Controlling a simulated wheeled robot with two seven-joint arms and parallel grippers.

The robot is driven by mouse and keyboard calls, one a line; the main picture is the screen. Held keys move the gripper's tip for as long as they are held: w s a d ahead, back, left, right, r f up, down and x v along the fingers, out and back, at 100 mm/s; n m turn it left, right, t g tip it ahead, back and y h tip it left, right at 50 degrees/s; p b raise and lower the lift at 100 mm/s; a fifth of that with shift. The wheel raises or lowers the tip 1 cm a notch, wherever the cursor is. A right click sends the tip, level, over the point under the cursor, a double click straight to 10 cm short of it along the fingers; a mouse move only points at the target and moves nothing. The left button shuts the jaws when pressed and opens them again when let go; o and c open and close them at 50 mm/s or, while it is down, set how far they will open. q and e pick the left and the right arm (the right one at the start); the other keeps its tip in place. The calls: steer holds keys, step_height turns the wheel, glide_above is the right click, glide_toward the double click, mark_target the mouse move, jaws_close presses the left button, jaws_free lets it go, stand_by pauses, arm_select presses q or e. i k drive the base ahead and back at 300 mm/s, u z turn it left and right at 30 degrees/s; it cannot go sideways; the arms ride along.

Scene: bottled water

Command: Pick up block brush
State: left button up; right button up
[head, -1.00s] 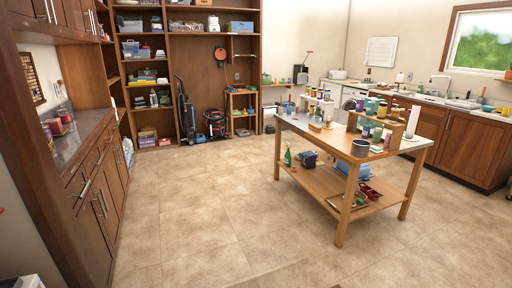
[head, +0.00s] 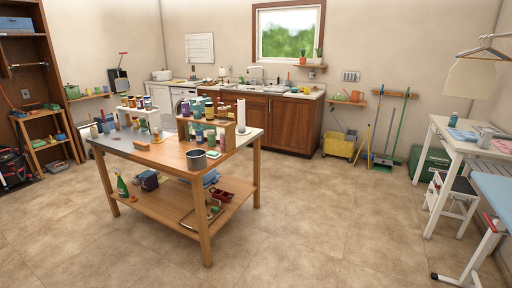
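Neither of my grippers is in the head view.
The worktable carries several jars and bottles, with a green spray bottle (head: 122,187) and bins on its lower shelf (head: 165,206). A yellow mop bucket (head: 339,147) stands at the back. A white table (head: 455,137) and white stool (head: 455,203) stand right. The floor (head: 330,225) is open between.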

mark_target(139, 144)
steer(key=z, duration=0.35)
steer(key=i, duration=3.4)
steer(key=u, duration=1.4)
steer(key=i, duration=0.9)
steer(key=u, duration=0.7)
